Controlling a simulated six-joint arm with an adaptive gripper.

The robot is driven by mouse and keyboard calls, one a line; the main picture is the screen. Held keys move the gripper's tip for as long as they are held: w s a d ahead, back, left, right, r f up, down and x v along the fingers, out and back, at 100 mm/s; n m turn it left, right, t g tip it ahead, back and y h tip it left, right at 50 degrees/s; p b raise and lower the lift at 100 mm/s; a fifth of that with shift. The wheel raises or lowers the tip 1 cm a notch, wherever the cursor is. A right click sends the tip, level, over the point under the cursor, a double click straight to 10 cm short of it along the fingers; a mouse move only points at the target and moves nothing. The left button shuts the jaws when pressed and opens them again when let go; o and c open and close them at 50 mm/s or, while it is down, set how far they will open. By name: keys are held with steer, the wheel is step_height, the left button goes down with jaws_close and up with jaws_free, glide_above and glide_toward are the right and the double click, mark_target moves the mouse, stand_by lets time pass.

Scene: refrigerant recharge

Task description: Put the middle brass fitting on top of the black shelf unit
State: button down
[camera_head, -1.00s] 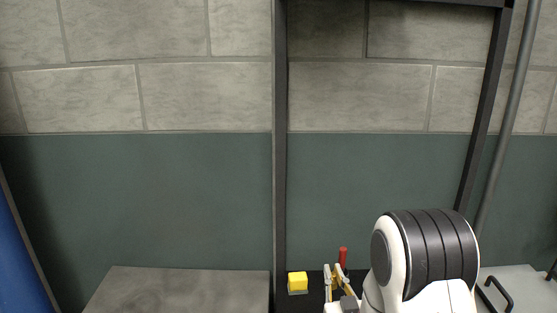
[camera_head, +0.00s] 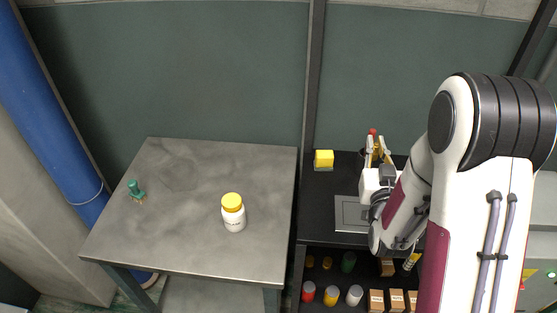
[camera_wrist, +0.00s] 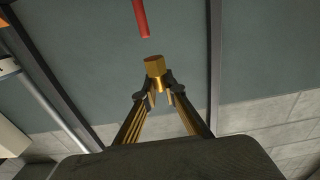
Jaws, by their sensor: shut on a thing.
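In the wrist view my gripper (camera_wrist: 158,98) is shut on a brass fitting (camera_wrist: 155,68), a short gold piece held at the fingertips. In the head view my gripper (camera_head: 378,152) is over the back part of the black shelf unit (camera_head: 316,205). The held fitting is too small there to make out clearly. I cannot tell whether it touches the top. Two small gold pieces stand inside the unit, one at the left (camera_head: 310,262) and one beside it (camera_head: 327,263). My arm hides much of the unit's right side.
A yellow block (camera_head: 323,159) stands on the unit's top, left of my gripper. A red rod (camera_wrist: 140,18) shows just beyond the held fitting. A grey table (camera_head: 180,235) at left carries a white bottle (camera_head: 233,217) and a green item (camera_head: 135,190). Bottles and boxes fill the lower shelf.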

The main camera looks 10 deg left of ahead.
steer(key=shift+a+f, duration=0.5)
steer(key=shift+a, duration=0.1)
steer(key=s+a+f+n+g+y, duration=0.2)
steer(key=s+a+n+y, duration=0.1)
steer(key=a, duration=0.5)
steer(key=s+a+f+n+g+y, duration=0.2)
steer(key=s+a+n+y, duration=0.2)
steer(key=a+y, duration=0.2)
steer(key=s+a+f+n+g+y, duration=0.2)
steer(key=s+a+n+g+y, duration=0.1)
steer(key=a, duration=0.7)
steer(key=shift+s+a+y, duration=0.4)
steer(key=shift+s+y, duration=0.25)
steer(key=shift+y, duration=0.45)
steer(key=shift+f, duration=0.25)
steer(key=shift+f, duration=2.8)
steer(key=shift+f, duration=1.85)
